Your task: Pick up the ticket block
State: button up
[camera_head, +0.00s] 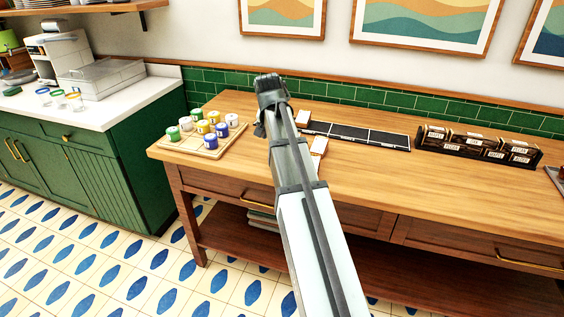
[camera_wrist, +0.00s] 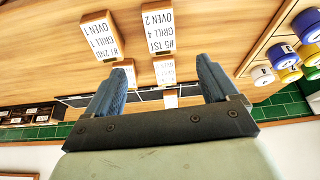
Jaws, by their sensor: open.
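Several wooden ticket blocks with white printed faces lie on the counter. Another block (camera_wrist: 165,70) shows between my fingers, and one (camera_wrist: 126,69) is partly behind the left finger. In the head view, one block (camera_head: 319,146) lies right of my arm and another (camera_head: 303,118) shows beyond it; my arm hides the others. My gripper (camera_wrist: 160,72) is open and empty above the counter, its fingers around no block.
A black divided rail (camera_head: 358,135) lies behind the blocks. A board (camera_head: 207,150) of coloured-lidded jars stands to the left. Dark labelled boxes (camera_head: 478,146) stand to the right. Green wall tiles (camera_head: 385,97) border the back. The counter's front right (camera_head: 440,195) is clear.

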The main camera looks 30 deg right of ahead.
jog(key=shift+m, duration=0.3)
jog(key=x, duration=0.8)
jog(key=shift+s+f, duration=0.1)
jog(key=shift+f, duration=0.25)
jog(key=shift+x, duration=2.65)
jog(key=shift+c, duration=0.4)
jog(key=c, duration=1)
